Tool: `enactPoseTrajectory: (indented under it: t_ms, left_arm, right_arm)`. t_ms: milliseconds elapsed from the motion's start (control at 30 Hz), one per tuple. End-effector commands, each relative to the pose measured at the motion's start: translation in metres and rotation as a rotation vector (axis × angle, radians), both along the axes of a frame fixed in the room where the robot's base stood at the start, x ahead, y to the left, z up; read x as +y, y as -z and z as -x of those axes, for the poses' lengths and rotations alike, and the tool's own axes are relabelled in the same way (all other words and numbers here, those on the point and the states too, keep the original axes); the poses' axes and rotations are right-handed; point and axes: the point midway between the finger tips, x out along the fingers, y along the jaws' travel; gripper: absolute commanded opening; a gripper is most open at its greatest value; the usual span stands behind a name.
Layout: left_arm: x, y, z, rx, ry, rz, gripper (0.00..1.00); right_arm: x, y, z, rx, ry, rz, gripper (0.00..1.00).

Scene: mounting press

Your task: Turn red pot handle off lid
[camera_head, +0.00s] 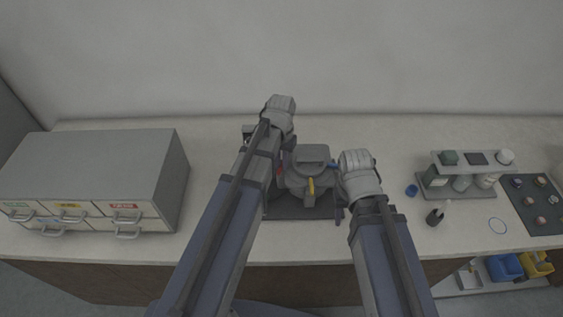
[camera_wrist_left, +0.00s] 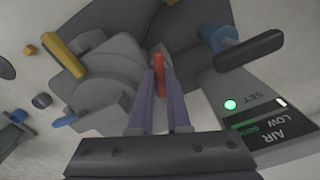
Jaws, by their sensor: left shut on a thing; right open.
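The mounting press (camera_head: 312,172) stands on a dark mat in the middle of the bench, with a round grey lid on top. A yellow handle (camera_wrist_left: 65,55) and a blue handle (camera_wrist_left: 65,121) stick out from the lid elsewhere. My right gripper (camera_head: 341,180) is open beside the press's right side; its fingers are hard to make out.
A black lever with a blue collar (camera_wrist_left: 250,50) and a panel with a green light (camera_wrist_left: 231,105) are beside the press. A drawer cabinet (camera_head: 95,170) stands left. A bottle rack (camera_head: 460,175), a blue cap (camera_head: 411,190) and a black cup (camera_head: 434,217) are right.

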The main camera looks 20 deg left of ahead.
Motion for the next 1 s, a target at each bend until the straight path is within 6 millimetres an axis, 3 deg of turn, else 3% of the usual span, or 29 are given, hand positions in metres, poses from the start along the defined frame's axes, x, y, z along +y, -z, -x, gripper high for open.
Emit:
enactPoseTrajectory:
  t_ms: [500,1000]
  left_arm:
    - [-0.0002,0.0001,0.0000,0.000,-0.400,0.000,0.00]
    - [-0.0002,0.0001,0.0000,0.000,-0.530,0.000,0.00]
  right_arm:
    - [0.0000,0.0001,0.0000,0.000,0.000,0.000,0.50]
    - [0.0000,0.0001,0.0000,0.000,0.000,0.000,0.50]
